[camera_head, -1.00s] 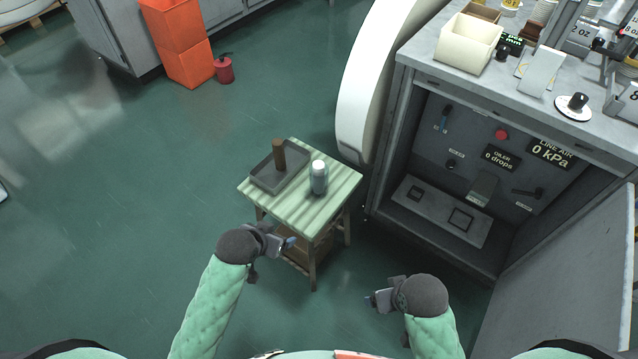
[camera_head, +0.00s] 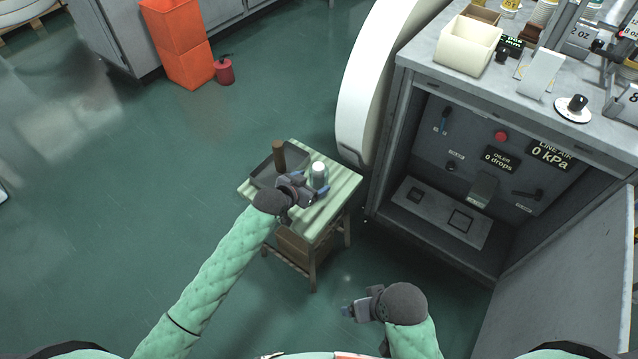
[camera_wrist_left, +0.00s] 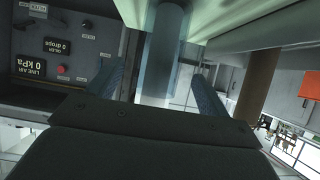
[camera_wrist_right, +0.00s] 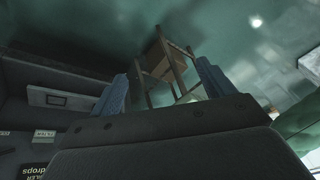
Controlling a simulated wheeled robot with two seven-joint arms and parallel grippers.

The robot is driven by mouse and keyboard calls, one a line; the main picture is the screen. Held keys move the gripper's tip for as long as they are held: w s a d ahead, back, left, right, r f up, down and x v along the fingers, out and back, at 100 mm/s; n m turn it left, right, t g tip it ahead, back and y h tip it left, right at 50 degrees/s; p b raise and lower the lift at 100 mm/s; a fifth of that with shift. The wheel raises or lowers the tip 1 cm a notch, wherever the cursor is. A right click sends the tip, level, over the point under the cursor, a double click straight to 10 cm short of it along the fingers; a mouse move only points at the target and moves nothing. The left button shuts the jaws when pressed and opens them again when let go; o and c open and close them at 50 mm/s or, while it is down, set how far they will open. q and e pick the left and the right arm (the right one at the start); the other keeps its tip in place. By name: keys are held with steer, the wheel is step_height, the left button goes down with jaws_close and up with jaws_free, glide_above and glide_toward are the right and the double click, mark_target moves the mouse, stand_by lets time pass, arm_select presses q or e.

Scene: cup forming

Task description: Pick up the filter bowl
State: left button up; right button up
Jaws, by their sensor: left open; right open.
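The filter bowl (camera_head: 320,169), a clear bluish cylinder with a white top, stands upright on the small striped table (camera_head: 340,197). In the left wrist view the filter bowl (camera_wrist_left: 166,42) appears between the two blue fingers. My left gripper (camera_head: 311,184) is open at the bowl's near side, with a finger on either side of it. Whether the fingers touch it cannot be told. The gripper partly hides the bowl's lower part in the head view. My right gripper (camera_head: 346,310) is open and empty, low in front of the table and away from the bowl.
A dark tray (camera_head: 262,174) with a brown upright post (camera_head: 279,156) lies left of the bowl, close to my left gripper. A grey cabinet (camera_head: 400,120) with an open front and a large white curved body (camera_head: 360,90) stand to the right.

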arm_select(q)
steer(key=p+x, duration=0.1)
steer(key=x, duration=0.3)
steer(key=shift+s+f, duration=0.1)
steer(key=shift+f, duration=0.15)
steer(key=shift+w+d+f, duration=0.2)
steer(key=shift+w+f, duration=0.05)
steer(key=shift+f, duration=0.05)
steer(key=c, duration=0.9)
steer(key=shift+c, duration=0.9)
arm_select(e)
steer(key=shift+s+d+r, duration=0.3)
steer(key=shift+d+r, duration=0.4)
steer(key=shift+r, duration=0.15)
arm_select(q)
steer(key=shift+r, duration=0.1)
